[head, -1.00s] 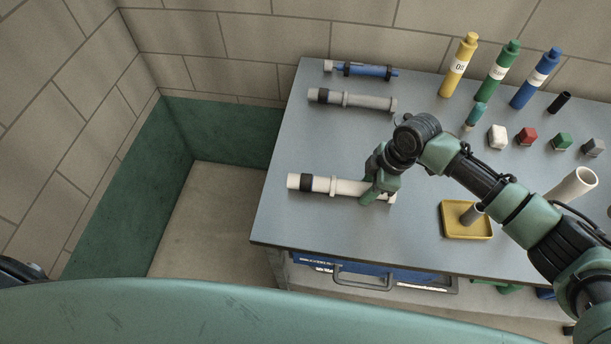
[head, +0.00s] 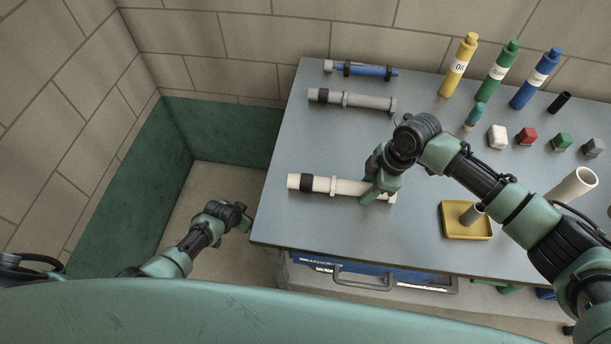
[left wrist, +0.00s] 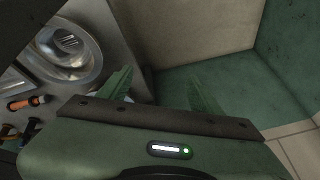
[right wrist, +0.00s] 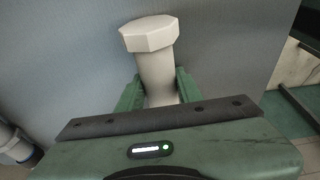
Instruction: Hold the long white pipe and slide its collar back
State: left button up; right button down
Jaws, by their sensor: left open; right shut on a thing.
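The long white pipe (head: 350,187) lies near the left front of the grey table. A black band (head: 307,183) and a raised white ring (head: 333,186) sit around its left half; I cannot tell which is the collar. My right gripper (head: 374,191) is shut on the pipe near its right end. In the right wrist view, the pipe (right wrist: 156,78) stands between the fingers, with a hexagonal end beyond them. My left gripper (head: 243,217) is open and empty, left of the table edge. In the left wrist view its fingers (left wrist: 161,90) are spread.
A grey pipe (head: 370,102) and a blue pipe (head: 368,70) lie behind. Bottles, including a yellow one (head: 459,66), and small coloured blocks stand at the back right. A yellow tray (head: 482,233) sits right of my right gripper. The table between the white and grey pipes is clear.

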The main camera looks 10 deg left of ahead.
pick_arm(q)
jog(key=w+r+m+t, duration=0.2)
jog(key=w+r, duration=1.3)
jog(key=r, duration=0.1)
jog(key=w+d+r+m+h, duration=0.1)
jog(key=w+d+r, duration=0.25)
jog(key=r, duration=0.35)
notch_tip(320, 180, up, 12)
jog(key=m+g+h, duration=0.1)
jog(key=m+g, duration=0.6)
jog(key=m, duration=0.3)
send_over(304, 178)
jog(key=a, duration=0.2)
jog(key=shift+w+d+f, duration=0.1)
jog(key=shift+w, duration=0.3)
jog(key=shift+s+f, duration=0.1)
jog(key=shift+s, duration=0.25)
jog(key=shift+s+d+f, duration=0.1)
jog(key=shift+f, duration=0.15)
jog(key=shift+d+f, duration=0.3)
jog(key=shift+f, duration=1.25)
jog(key=shift+d+f, duration=0.35)
jog(key=shift+f, duration=1.15)
jog(key=shift+d+f, duration=0.3)
jog(key=shift+f, duration=1.25)
jog(key=shift+c, duration=0.4)
